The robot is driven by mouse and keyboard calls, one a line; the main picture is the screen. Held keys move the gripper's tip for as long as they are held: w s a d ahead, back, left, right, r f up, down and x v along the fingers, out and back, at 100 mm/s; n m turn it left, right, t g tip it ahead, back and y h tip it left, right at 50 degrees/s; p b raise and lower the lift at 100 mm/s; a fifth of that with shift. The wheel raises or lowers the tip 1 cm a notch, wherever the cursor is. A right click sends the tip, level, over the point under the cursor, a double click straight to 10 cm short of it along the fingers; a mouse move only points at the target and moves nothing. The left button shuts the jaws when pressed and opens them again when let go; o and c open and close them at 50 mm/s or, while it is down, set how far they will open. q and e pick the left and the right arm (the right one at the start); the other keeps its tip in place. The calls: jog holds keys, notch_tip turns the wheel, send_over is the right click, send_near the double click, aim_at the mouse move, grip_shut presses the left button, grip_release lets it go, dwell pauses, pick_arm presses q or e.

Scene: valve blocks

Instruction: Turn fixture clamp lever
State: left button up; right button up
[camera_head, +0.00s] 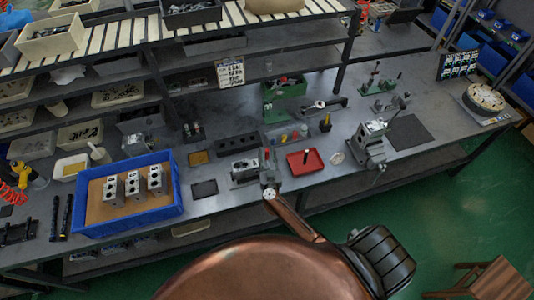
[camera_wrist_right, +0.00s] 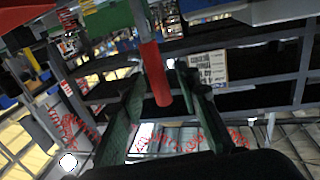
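The fixture (camera_head: 245,172) with a metal block in it stands near the front edge of the bench, in the middle of the head view. My right gripper (camera_head: 269,180) is just right of it, with the forearm reaching up from below. In the right wrist view a red lever handle (camera_wrist_right: 156,75) runs down between the two dark fingers of the right gripper (camera_wrist_right: 160,75). The fingers stand apart, with a visible gap on the right side of the handle. Contact on the left side is unclear. In the head view my gripper partly hides the clamp. My left gripper is not in view.
A blue tray (camera_head: 80,225) with 3 valve blocks stands to the left. A red tray (camera_head: 293,170) lies just right of my gripper, and a grey vise-like device (camera_head: 371,148) stands further right. Shelves (camera_head: 110,75) rise behind. A dark pad (camera_head: 204,188) lies left of the fixture.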

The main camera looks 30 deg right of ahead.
grip_shut()
dwell(0.6)
